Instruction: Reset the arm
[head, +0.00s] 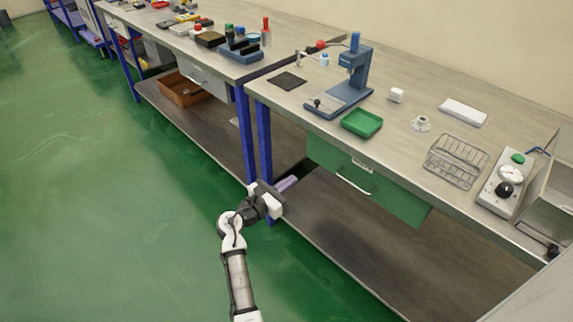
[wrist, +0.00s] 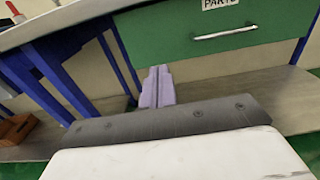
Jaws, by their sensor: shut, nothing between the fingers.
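My arm reaches up from the bottom of the head view, and my gripper (head: 288,183) hangs in front of the workbench, below the level of its top. The gripper's pale purple fingers are together and hold nothing. In the wrist view the shut fingers (wrist: 158,86) point toward the bench, with the green drawer (wrist: 215,35) above and to the right of them. The drawer has a light bar handle and a label whose text is cut off at the top. In the head view the green drawer (head: 380,190) is right of my gripper and looks closed.
The workbench top (head: 300,98) carries a blue press (head: 350,75), a green tray (head: 362,123), a wire basket (head: 455,162) and a gauge box (head: 506,180). A lower shelf (head: 350,235) runs beneath. Blue legs (head: 264,150) stand close to my gripper. The green floor at left is clear.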

